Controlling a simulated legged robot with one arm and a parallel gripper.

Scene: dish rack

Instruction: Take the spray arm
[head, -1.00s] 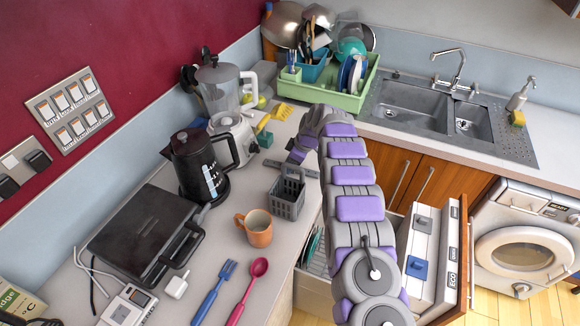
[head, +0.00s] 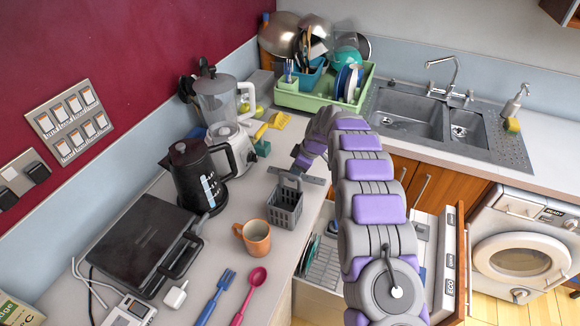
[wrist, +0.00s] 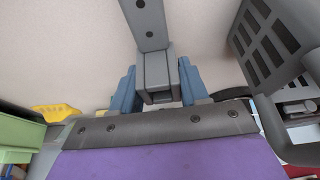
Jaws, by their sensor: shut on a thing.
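The spray arm (head: 316,180) is a flat grey bar on or just above the counter, behind the grey basket. In the wrist view the spray arm (wrist: 146,22) shows dark holes and a blocky middle. My gripper (head: 298,164) is at the spray arm, with its fingers partly hidden in the head view. In the wrist view my gripper (wrist: 158,76) has its blue fingers on both sides of the grey block, shut on it. I cannot tell whether the spray arm is lifted clear of the counter.
A grey cutlery basket (head: 285,210) stands close by, its handle near my gripper. An orange mug (head: 256,240), black kettle (head: 190,178) and blender (head: 222,105) are to the left. A green dish rack (head: 318,104) is behind. An open dishwasher drawer (head: 322,262) lies below the counter edge.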

